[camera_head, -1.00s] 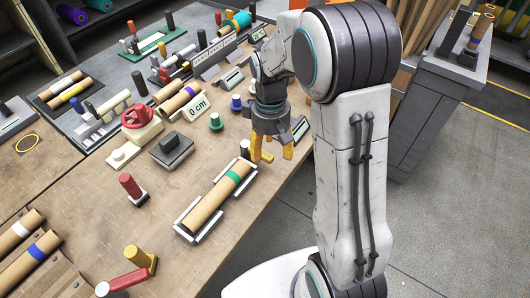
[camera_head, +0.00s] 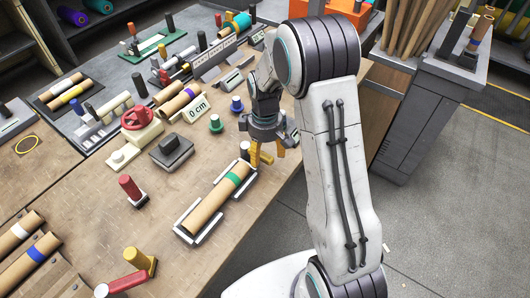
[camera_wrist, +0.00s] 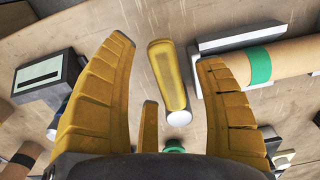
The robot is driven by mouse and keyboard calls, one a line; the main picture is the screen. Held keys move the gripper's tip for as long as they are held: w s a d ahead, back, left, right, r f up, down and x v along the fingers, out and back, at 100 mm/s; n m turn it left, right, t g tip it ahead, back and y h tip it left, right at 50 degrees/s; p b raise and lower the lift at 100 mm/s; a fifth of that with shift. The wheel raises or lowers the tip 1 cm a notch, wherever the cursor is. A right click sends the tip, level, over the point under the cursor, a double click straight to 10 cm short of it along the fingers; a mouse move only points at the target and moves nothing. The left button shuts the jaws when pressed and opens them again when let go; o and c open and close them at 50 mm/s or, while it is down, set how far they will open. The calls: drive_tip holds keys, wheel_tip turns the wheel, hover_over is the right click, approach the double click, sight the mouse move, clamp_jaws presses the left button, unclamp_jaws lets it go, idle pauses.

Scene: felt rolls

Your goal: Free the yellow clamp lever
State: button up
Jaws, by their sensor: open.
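A yellow lever (camera_wrist: 167,75) with a pale round end shows in the wrist view, between my spread yellow fingers and apart from them. My gripper (camera_wrist: 165,50) is open and empty around that space. In the head view my gripper (camera_head: 266,160) is low by the table's right edge, beside the far end of the green-banded roll (camera_head: 210,206). There its yellow fingers are hard to tell from the lever. The roll lies in a pale cradle (camera_head: 187,237) and shows right of the lever in the wrist view (camera_wrist: 290,62).
A red bar (camera_head: 127,282) lies beside an upright yellow handle (camera_head: 138,257) at the lower left. A red-topped post (camera_head: 130,188) and a dark block (camera_head: 171,152) stand left of the cradle. Green (camera_head: 215,123) and blue (camera_head: 237,104) knobs stand behind. The table between cradle and red-topped post is clear.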

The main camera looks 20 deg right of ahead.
drive_tip(key=shift+f, duration=0.45)
clamp_jaws()
idle(0.5)
drive_tip(key=n, duration=0.1)
drive_tip(key=w+d+n, duration=0.1)
drive_tip(key=n, duration=0.1)
drive_tip(key=shift+w+d, duration=0.15)
drive_tip(key=shift+w, duration=0.05)
drive_tip(key=n, duration=0.1)
drive_tip(key=w+n, duration=0.1)
drive_tip(key=n, duration=0.1)
drive_tip(key=shift+w+d+b, duration=0.25)
drive_tip(key=shift+d+b, duration=0.05)
drive_tip(key=shift+b, duration=0.05)
drive_tip(key=w+n, duration=0.1)
drive_tip(key=n, duration=0.2)
drive_tip(key=shift+w+d, duration=0.15)
drive_tip(key=shift+w, duration=0.2)
drive_tip(key=shift+w+n, duration=0.4)
drive_tip(key=shift+n, duration=0.35)
drive_tip(key=shift+w+n, duration=0.35)
drive_tip(key=shift+n, duration=0.4)
